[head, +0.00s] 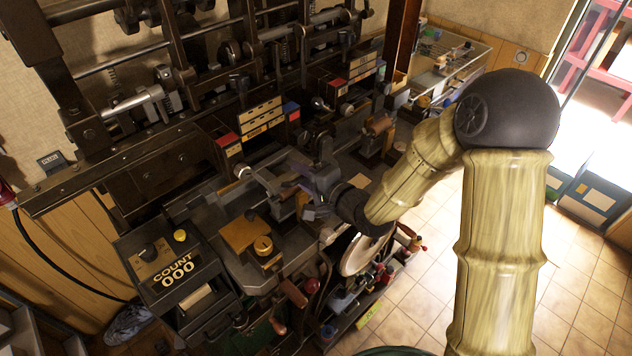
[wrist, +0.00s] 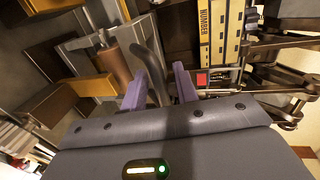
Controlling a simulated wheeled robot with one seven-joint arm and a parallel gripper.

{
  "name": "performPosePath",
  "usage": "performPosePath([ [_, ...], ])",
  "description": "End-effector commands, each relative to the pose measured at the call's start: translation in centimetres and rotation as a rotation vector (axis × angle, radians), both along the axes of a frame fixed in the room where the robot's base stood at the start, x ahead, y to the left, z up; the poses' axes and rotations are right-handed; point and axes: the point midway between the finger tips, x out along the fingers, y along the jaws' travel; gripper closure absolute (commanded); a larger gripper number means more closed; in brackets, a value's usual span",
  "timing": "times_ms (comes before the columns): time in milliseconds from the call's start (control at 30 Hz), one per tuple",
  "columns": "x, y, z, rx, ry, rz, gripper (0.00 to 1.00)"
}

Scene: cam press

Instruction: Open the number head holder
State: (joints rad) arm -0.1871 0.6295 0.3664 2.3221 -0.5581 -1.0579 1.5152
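A stack of cream and yellow bars, one lettered NUMBER (wrist: 205,30), stands upright at the upper right of the wrist view. A similar stack (head: 261,117) sits on the press in the head view. I cannot tell for sure which part is the number head holder. My gripper (wrist: 160,84) has its two purple fingers apart. A dark curved bar (wrist: 152,62) shows between them; I cannot tell whether they touch it. A brown cylinder (wrist: 115,62) lies just left of the fingers. In the head view my gripper (head: 300,188) is at the press, partly hidden by its own wrist.
A counter box (head: 175,268) reading COUNT 000 stands at the lower left. Rods and arms of the press (head: 165,165) crowd the back. Handles and knobs (head: 290,293) stick out at the front. Tiled floor (head: 415,270) lies open at the right.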

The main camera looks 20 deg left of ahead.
Motion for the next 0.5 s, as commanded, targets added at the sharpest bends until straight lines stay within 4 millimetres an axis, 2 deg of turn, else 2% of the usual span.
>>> performPosePath([
  [167, -0.7, -1.5, 0.2, 0.0, -0.002, -0.003, 0.7],
  [500, -3.9, -7.0, 1.6, -0.002, -0.003, -0.004, 0.7],
])
